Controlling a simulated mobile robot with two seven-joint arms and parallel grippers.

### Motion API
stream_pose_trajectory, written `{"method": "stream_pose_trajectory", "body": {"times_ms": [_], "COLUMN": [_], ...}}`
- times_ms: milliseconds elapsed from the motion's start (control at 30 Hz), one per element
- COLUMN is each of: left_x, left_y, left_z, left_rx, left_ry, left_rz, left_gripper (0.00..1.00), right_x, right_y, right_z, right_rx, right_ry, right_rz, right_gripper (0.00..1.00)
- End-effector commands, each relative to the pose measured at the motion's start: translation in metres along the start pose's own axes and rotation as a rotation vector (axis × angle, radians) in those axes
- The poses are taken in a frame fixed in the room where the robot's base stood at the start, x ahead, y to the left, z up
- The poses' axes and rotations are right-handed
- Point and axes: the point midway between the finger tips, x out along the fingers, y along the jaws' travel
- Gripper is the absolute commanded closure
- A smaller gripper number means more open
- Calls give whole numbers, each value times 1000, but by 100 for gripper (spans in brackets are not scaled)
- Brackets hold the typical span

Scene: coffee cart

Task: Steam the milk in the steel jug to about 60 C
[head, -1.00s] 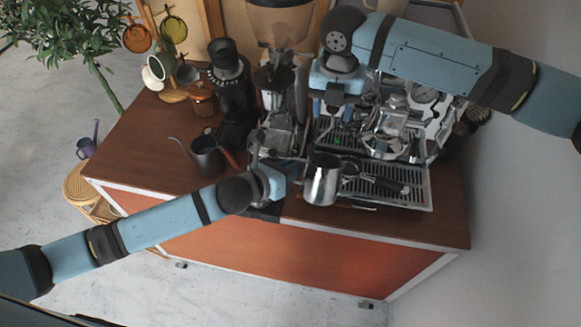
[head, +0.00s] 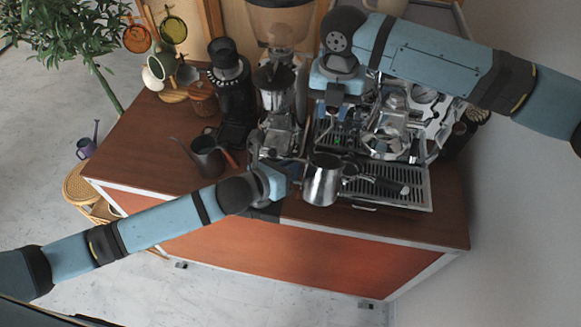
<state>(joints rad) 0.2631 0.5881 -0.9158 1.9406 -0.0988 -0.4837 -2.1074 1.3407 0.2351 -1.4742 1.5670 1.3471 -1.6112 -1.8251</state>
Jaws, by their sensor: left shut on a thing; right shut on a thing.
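The steel jug (head: 322,182) is upright at the front left edge of the espresso machine's drip tray. My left gripper (head: 300,178) comes in from the left and is shut on the jug's side. The espresso machine (head: 390,125) stands at the right of the counter. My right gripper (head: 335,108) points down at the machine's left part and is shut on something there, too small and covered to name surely. The steam wand and the milk inside the jug are not clear in this view.
A grinder (head: 278,90) stands left of the machine. A gooseneck kettle (head: 208,158), a dark grinder (head: 230,85) and a copper canister (head: 203,98) stand further left. The front right counter (head: 440,228) is clear.

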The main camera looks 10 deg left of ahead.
Motion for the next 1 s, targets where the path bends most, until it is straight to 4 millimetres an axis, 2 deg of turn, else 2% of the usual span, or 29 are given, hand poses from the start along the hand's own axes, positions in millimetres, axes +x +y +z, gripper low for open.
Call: {"method": "stream_pose_trajectory", "body": {"times_ms": [33,367,1000], "left_x": [0,0,0], "left_y": [-3,-3,-3], "left_z": [12,12,12], "left_rx": [-2,-2,-2], "left_ry": [-20,-20,-19], "left_rz": [-9,-9,-9], "left_gripper": [100,100,100], "right_x": [-2,-3,-29], "right_y": [0,0,0], "right_z": [0,1,8], "right_rx": [0,1,2], "right_ry": [-1,-1,-4], "right_rz": [0,0,2], "right_gripper": [90,90,90]}}
